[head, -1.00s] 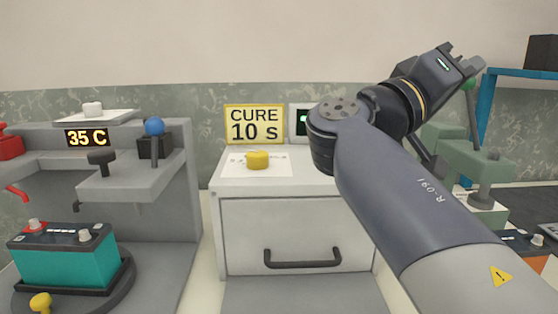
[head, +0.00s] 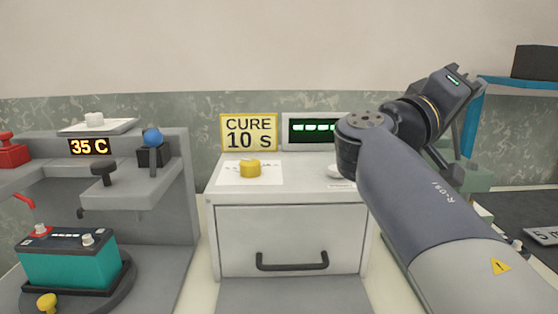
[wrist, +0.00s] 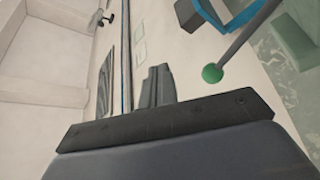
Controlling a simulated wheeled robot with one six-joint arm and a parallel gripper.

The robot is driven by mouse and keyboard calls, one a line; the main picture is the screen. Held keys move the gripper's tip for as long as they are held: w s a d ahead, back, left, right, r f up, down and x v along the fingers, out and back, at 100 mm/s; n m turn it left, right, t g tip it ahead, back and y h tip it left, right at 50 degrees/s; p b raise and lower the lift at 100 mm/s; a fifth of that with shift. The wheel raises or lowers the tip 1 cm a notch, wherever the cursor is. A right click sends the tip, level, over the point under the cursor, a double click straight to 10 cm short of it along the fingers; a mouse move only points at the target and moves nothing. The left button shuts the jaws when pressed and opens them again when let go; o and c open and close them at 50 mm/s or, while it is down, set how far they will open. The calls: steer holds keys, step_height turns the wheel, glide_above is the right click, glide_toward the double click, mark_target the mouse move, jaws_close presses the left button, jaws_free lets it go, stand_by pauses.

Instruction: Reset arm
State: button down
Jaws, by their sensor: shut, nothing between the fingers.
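My arm (head: 415,190) reaches up from the lower right in the head view, bent at the elbow, with its far end raised in front of the back wall. My gripper (wrist: 155,85) shows in the wrist view with its dark grey fingers together and nothing between them. The fingertips are clear of any surface. In the head view I cannot make out the fingers clearly.
A white drawer cabinet (head: 285,238) with a yellow knob (head: 250,168) stands mid-view, left of my arm. A teal battery (head: 68,262) sits at lower left. A green-tipped lever (wrist: 212,73) is close to my gripper. A blue shelf (head: 520,84) stands right.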

steer(key=w+a+f+n+g+y+p, duration=0.15)
steer(key=w+n+p, duration=0.45)
steer(key=p, duration=0.7)
steer(key=w+f+n+t+y+p, duration=0.1)
steer(key=w+n+y+p, duration=0.25)
steer(key=w+p, duration=0.7)
steer(key=s+f+v, duration=0.1)
steer(key=v, duration=0.9)
steer(key=shift+s+n+p, duration=0.35)
steer(key=shift+s+n, duration=0.05)
steer(key=shift+n, duration=0.05)
steer(key=shift+d+r+g, duration=0.15)
steer(key=shift+g, duration=0.1)
